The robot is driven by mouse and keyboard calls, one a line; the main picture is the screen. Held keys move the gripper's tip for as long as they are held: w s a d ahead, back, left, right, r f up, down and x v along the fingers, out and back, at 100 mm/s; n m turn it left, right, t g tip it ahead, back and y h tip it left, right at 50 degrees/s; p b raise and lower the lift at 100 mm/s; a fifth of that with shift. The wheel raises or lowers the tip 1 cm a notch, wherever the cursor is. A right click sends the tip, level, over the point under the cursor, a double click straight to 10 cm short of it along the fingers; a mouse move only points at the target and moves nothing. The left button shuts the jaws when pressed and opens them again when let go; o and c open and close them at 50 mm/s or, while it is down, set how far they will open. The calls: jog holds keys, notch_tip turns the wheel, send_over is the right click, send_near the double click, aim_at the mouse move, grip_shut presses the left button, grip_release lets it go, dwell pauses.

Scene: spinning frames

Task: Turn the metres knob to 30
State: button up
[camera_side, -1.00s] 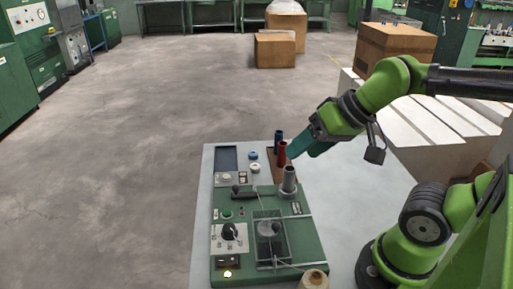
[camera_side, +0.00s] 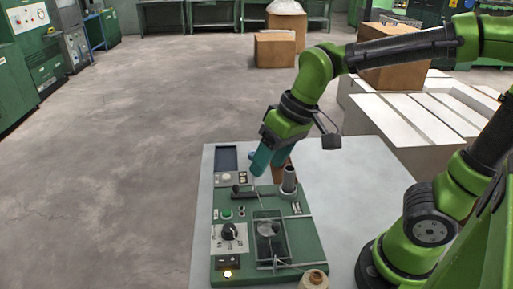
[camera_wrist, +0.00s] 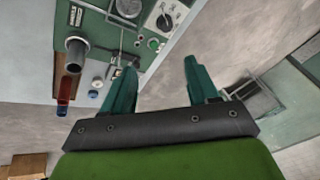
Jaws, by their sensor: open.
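The metres knob (camera_side: 229,232) is a dark knob on a pale dial plate (camera_side: 241,240) at the front left of the green machine (camera_side: 310,238). Its setting is too small to read. In the wrist view the knob (camera_wrist: 163,21) and dial show at the top, beyond my fingertips. My gripper (camera_side: 259,166) is above the rear of the machine, pointing down, apart from the knob. In the wrist view my gripper (camera_wrist: 160,68) has its two teal fingers spread, with nothing between them.
A grey upright tube (camera_side: 289,180) stands at the machine's rear right, near my gripper. A black lever (camera_side: 236,190) and a green button (camera_side: 227,213) lie behind the dial. A thread spool (camera_side: 313,280) is at the front.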

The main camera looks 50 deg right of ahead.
aim_at(230, 227)
jog(key=w+a+f+n+g+h, duration=0.2)
jog(key=w+a+n+g, duration=0.2)
jog(key=w+a+n, duration=0.25)
jog(key=shift+n, duration=0.45)
jog(key=f, duration=1.6)
jog(key=shift+d+f, duration=0.2)
jog(key=shift+f, duration=0.05)
jog(key=c, duration=1)
jog(key=shift+c, duration=0.2)
